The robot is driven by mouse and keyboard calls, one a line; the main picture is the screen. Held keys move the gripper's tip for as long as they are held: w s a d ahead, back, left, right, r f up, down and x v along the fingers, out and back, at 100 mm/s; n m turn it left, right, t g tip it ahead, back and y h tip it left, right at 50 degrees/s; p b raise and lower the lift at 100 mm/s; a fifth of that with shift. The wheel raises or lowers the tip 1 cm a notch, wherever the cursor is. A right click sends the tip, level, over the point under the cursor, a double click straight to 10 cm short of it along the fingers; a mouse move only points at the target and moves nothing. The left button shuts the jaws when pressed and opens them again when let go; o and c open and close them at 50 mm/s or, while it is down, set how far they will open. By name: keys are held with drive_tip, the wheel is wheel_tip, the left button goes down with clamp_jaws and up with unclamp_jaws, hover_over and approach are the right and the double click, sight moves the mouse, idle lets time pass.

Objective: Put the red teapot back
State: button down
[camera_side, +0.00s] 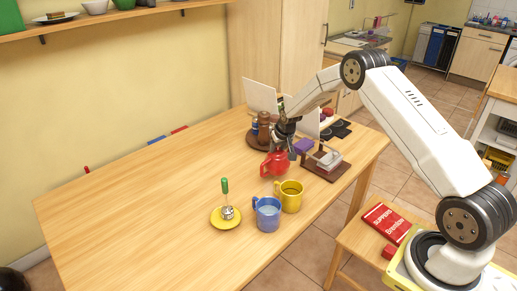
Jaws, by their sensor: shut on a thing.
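The red teapot (273,164) is near the middle of the wooden table's right half, with its handle or spout side to the left. My gripper (283,148) reaches down from above and is shut on the teapot; the fingers and wrist hide its top. Whether the teapot touches the table or hangs just above it, I cannot tell.
A round dark tray (251,142) with jars is behind; a brown rectangular tray (327,178) is right. The table's left half is clear.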

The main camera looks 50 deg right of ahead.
sight(277, 154)
drive_tip(key=shift+w+f, duration=0.1)
drive_tip(key=shift+w+d+f, duration=0.1)
drive_tip(key=shift+w+f, duration=0.15)
drive_tip(key=shift+f, duration=1.5)
drive_tip(key=shift+c, duration=1)
unclamp_jaws()
drive_tip(key=shift+f, duration=0.15)
drive_tip(key=v, duration=1.2)
